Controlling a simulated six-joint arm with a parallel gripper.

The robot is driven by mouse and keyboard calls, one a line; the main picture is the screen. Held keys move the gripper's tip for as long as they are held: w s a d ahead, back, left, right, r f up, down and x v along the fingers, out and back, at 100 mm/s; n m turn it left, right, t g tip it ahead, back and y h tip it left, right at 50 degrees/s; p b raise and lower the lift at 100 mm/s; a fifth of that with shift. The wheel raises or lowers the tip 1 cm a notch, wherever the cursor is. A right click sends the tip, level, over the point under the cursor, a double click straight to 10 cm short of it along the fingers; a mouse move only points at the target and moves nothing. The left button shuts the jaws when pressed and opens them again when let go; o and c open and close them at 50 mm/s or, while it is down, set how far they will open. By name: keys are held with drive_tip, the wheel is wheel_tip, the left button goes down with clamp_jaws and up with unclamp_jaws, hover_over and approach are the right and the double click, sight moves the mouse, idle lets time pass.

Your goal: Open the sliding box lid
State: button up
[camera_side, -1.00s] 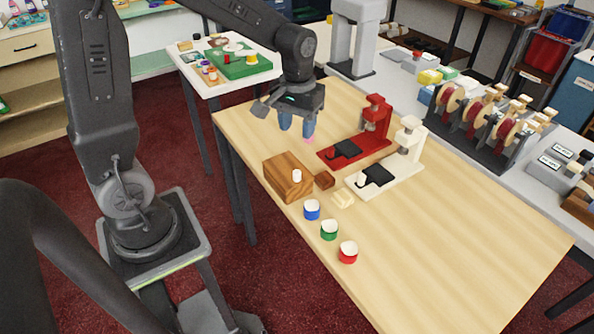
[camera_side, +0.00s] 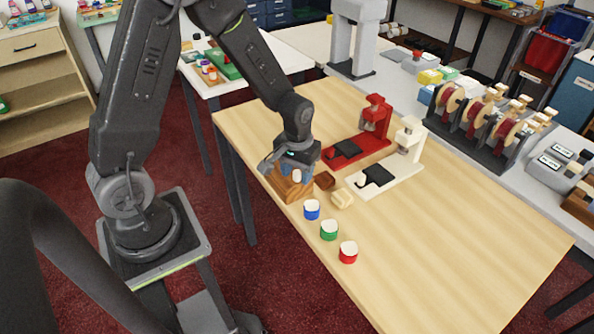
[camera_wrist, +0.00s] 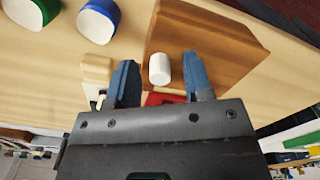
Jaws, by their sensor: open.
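The wooden box (camera_side: 293,190) stands near the left edge of the table, with a small white cylindrical knob on its top. The box (camera_wrist: 215,35) and the white knob (camera_wrist: 159,69) also show in the wrist view. My gripper (camera_wrist: 160,78) is open, with one blue finger on each side of the knob and a gap to at least the left one. In the side view my gripper (camera_side: 291,175) is low over the box and hides part of it. I cannot tell whether the fingers touch the box top.
Blue (camera_side: 311,210), green (camera_side: 329,230) and red (camera_side: 348,252) pots with white tops stand in a row in front of the box. A small brown block (camera_side: 324,180) and a cream piece (camera_side: 342,199) lie beside it. Red (camera_side: 376,124) and white (camera_side: 408,137) stands are behind. The right of the table is clear.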

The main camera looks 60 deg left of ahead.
drive_tip(key=shift+c, duration=0.3)
clamp_jaws()
idle(0.3)
